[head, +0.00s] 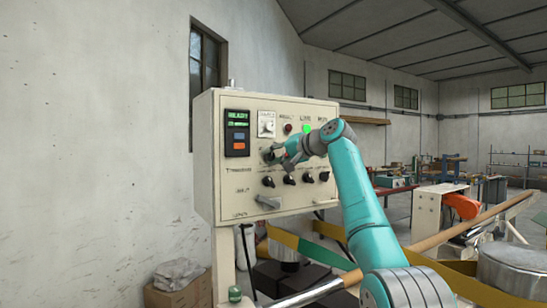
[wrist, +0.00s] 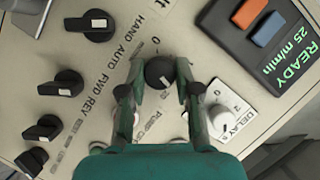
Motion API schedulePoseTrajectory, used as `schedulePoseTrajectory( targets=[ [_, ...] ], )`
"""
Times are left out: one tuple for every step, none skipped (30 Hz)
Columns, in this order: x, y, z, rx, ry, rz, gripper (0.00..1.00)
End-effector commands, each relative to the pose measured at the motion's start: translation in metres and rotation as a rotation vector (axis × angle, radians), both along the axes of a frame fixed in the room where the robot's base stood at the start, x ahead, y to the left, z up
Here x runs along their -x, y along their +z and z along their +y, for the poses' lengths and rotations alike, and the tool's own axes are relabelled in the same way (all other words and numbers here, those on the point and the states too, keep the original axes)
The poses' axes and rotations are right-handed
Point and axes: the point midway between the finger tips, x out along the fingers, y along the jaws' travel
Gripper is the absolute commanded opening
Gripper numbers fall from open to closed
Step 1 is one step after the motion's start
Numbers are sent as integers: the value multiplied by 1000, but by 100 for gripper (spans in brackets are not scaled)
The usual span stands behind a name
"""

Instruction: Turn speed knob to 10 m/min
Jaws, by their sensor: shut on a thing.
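The speed knob (wrist: 160,72) is a round black knob with a pale pointer mark. In the wrist view its mark points down toward a small label that looks like 25, with a 0 printed above the knob. My gripper (wrist: 160,88) is shut on the knob, one finger on each side. In the head view my gripper (head: 274,155) is against the control panel (head: 205,150), and its fingers hide most of the knob. The panel display (wrist: 300,52) reads READY and 25 m/min.
The white DELAY dial (wrist: 221,118) lies close beside my right finger. Several black selector knobs (wrist: 66,83) lie on the left in the wrist view. Blue (wrist: 265,33) and orange (wrist: 249,12) buttons are by the display. A grey lever (head: 268,202) is lower on the panel.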

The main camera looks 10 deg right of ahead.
Motion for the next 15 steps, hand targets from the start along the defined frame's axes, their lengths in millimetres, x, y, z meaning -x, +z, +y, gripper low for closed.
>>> schedulePoseTrajectory(
  targets=[
    [0, 0, 1, 43, 0, -13, 0],
    [0, 0, 1, 70, 0, -21, 0],
    [0, 0, 1, 106, 0, -33, 0],
    [0, 0, 1, 133, 0, -42, 0],
    [0, 0, 1, 160, 0, -51, 0],
    [0, 1, 1, 196, 1, -63, 0],
    [0, 1, 2, 223, 0, -71, 0],
    [0, 1, 2, 251, 1, -81, 0],
    [0, 1, 2, 287, 0, -92, 0],
    [0, 1, 2, 313, 1, -101, 0],
    [0, 1, 2, 341, 1, -110, 0],
    [0, 1, 3, 377, 1, -122, 0],
    [0, 1, 3, 404, 0, -130, 0],
    [0, 1, 3, 432, 1, -139, 0],
    [1, 1, 3, 468, 0, -151, 0]
  ],
)
